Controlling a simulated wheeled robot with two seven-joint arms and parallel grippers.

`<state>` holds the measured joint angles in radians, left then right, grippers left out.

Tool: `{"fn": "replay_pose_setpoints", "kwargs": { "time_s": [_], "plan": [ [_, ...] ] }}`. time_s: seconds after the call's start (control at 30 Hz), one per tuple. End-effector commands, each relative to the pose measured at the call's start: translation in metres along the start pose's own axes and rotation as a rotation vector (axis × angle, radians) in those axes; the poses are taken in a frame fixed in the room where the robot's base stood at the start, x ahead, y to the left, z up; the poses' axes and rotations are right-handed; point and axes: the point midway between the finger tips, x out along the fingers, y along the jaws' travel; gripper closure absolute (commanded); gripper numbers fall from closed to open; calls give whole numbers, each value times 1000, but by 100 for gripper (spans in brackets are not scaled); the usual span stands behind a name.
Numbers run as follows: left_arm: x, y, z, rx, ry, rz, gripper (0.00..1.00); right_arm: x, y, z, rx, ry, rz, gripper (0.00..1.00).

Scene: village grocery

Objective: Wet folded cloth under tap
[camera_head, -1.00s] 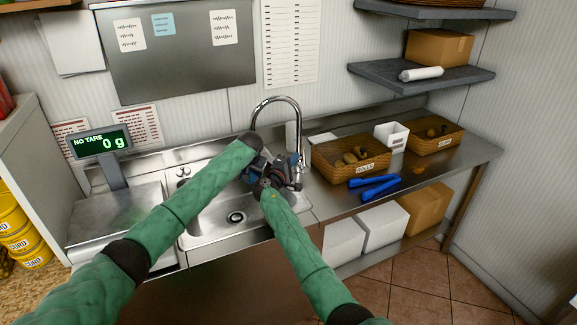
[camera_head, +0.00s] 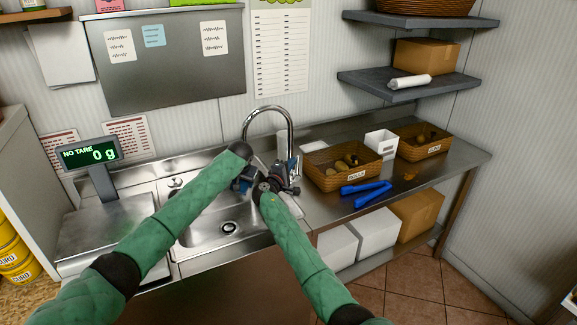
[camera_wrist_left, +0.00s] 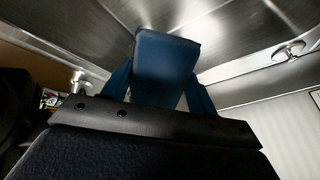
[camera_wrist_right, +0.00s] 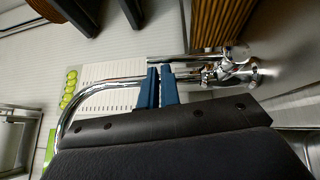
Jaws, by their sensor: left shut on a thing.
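The blue folded cloth (camera_wrist_left: 165,68) is between the fingers of my left gripper (camera_wrist_left: 163,88), which is shut on it. In the head view my left gripper (camera_head: 243,183) is over the sink basin (camera_head: 205,234), below the spout of the chrome tap (camera_head: 289,122); the cloth is hard to make out there. My right gripper (camera_head: 287,178) is beside the tap's base. In the right wrist view its fingers (camera_wrist_right: 159,86) are close together at the tap's chrome fittings (camera_wrist_right: 228,70). I cannot tell whether they grip the lever. No water is visible.
A scale (camera_head: 110,235) stands left of the sink. Right of it are blue tongs (camera_head: 366,194), a rolls basket (camera_head: 325,180), another basket (camera_head: 425,150) and a white container (camera_head: 380,144). Grey shelves (camera_head: 410,85) overhang the right counter.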

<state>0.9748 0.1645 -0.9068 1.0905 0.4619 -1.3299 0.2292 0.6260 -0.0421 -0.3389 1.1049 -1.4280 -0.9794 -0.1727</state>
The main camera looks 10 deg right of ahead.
Motion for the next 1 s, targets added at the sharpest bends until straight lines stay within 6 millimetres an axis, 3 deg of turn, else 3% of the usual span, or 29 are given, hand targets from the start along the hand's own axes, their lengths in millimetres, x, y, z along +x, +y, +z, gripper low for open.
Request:
{"fn": "replay_pose_setpoints", "kwargs": {
  "time_s": [0.27,0.7,1.0],
  "plan": [
    [-1,0,0,0,0,0,60,0,6,4,2,-6,7,100],
    [0,0,0,0,0,0,60,-75,10,-1,1,0,3,100],
    [0,0,0,0,0,0,60,-101,12,-2,-1,1,3,100]
  ]
}}
